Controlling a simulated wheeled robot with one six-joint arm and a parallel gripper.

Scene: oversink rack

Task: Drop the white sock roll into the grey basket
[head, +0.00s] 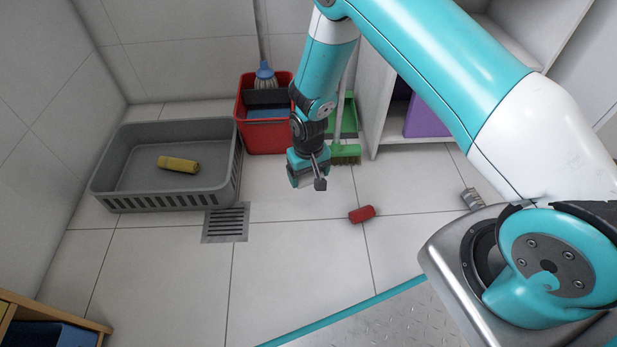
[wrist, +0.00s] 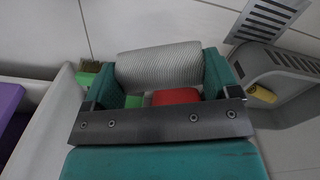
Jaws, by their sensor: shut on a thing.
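The white sock roll (wrist: 160,70), ribbed and pale, lies between the two teal fingers of my gripper (wrist: 162,82) in the wrist view. My gripper is shut on it. In the head view my gripper (head: 308,172) hangs above the floor, to the right of the basket, and the roll in it cannot be made out. The grey basket (head: 160,202) stands on the floor at the left, against the walls. A yellow roll (head: 178,164) lies inside it. The basket's rim also shows at the right of the wrist view (wrist: 262,62).
A red roll (head: 362,214) and a grey roll (head: 472,199) lie on the floor. A red bucket (head: 264,139) with a mop stands behind my gripper, beside a green dustpan and broom (head: 345,152). A floor drain (head: 226,223) lies before the basket. A white shelf stands at right.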

